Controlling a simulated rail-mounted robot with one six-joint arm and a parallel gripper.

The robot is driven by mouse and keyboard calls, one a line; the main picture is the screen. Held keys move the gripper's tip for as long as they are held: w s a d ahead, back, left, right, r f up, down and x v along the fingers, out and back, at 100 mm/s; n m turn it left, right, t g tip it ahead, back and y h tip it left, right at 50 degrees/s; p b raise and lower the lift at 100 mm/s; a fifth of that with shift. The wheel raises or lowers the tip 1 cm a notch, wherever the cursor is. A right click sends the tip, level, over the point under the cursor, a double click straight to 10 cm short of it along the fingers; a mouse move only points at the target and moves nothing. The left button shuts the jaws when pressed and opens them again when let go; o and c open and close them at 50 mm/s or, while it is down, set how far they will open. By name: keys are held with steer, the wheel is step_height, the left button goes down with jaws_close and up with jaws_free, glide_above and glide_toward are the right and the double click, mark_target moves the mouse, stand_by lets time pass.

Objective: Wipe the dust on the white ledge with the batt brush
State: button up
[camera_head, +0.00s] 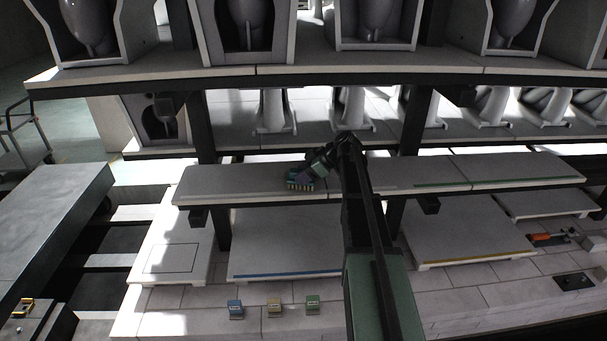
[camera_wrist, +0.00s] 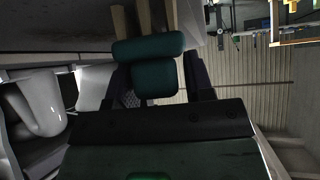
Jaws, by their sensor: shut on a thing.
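The brush is at the front part of the left middle ledge (camera_head: 225,182), which looks pale grey-white. The bristles appear at or very near its surface; I cannot tell if they touch. In the wrist view, the dark teal brush (camera_wrist: 150,48) sits between my gripper's two dark fingers (camera_wrist: 160,82). I cannot make out dust clearly on the ledge.
A ledge with a green strip (camera_head: 465,170) continues on the right. Dark posts (camera_head: 213,125) hold shelves above, with pale ceramic wares (camera_head: 273,110). Lower slabs have blue (camera_head: 290,274) and yellow strips.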

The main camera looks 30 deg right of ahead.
steer(key=shift+f, duration=0.15)
steer(key=shift+w+d, duration=0.25)
steer(key=shift+w, duration=0.45)
steer(key=shift+w+d, duration=0.3)
steer(key=shift+w, duration=0.35)
steer(key=shift+w+d, duration=0.25)
steer(key=shift+w, duration=0.45)
steer(key=shift+w+d, duration=0.25)
steer(key=shift+w, duration=0.4)
steer(key=shift+w+d, duration=0.3)
steer(key=shift+w, duration=0.4)
steer(key=shift+w+d, duration=0.25)
steer(key=shift+w, duration=0.4)
steer(key=shift+w+d, duration=0.3)
steer(key=shift+w, duration=0.4)
steer(key=shift+w+d, duration=0.25)
steer(key=shift+w, duration=0.4)
steer(key=shift+w+d, duration=0.3)
steer(key=shift+w, duration=0.4)
steer(key=shift+s, duration=0.1)
